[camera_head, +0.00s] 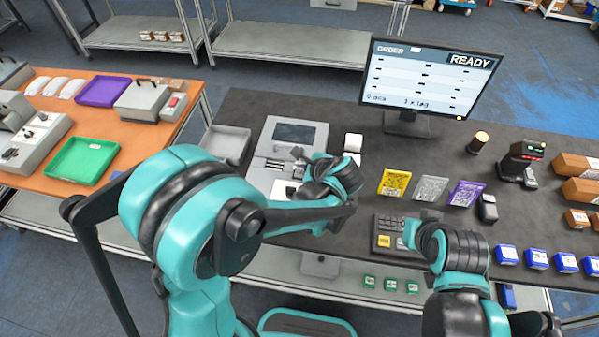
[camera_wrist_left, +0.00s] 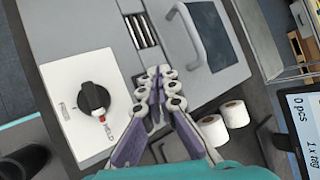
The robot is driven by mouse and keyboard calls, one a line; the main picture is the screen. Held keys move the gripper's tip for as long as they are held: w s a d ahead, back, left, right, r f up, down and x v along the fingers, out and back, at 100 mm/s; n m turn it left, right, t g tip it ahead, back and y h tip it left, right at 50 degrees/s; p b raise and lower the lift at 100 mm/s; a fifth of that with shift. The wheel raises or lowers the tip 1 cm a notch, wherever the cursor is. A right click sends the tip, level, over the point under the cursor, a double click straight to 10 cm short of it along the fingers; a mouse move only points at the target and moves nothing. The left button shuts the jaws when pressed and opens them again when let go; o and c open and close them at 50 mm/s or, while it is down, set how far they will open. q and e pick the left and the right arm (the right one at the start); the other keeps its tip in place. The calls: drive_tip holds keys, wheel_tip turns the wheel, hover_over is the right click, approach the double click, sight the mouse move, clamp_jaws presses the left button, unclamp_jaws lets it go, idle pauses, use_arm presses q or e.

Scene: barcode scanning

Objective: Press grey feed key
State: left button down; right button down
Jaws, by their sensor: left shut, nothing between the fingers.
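A grey machine (camera_head: 268,140) stands on the dark table, with a dark window at its back. In the left wrist view the machine (camera_wrist_left: 85,30) shows several slots, a black rotary knob (camera_wrist_left: 93,98) on a white plate, and a dark window with a handle (camera_wrist_left: 190,35). My left gripper (camera_head: 297,153) is over the machine's front part. In the left wrist view its fingertips (camera_wrist_left: 160,72) are together and empty, just below the slots. I cannot make out a grey feed key; the fingers may cover it. My right arm is near the keypad; its fingers are not clear.
Two white rolls (camera_wrist_left: 222,122) stand close beside the machine. A keypad (camera_head: 390,235) with a yellow key is near the front edge. A monitor (camera_head: 430,80) reads READY. Yellow, grey and purple cards (camera_head: 466,193) stand to the right. A grey tray (camera_head: 228,145) is left of the machine.

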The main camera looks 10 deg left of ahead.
use_arm(q)
drive_tip(key=shift+f, duration=0.1)
drive_tip(key=shift+f+b, duration=0.35)
drive_tip(key=shift+b, duration=0.1)
drive_tip(key=shift+f+b, duration=0.4)
drive_tip(key=shift+b, duration=0.05)
idle(0.4)
idle(0.4)
drive_tip(key=shift+r+p, duration=0.6)
drive_tip(key=shift+r, duration=0.25)
wheel_tip(320, 180, up, 5)
drive_tip(key=p, duration=0.4)
drive_tip(key=shift+r, duration=0.1)
idle(0.5)
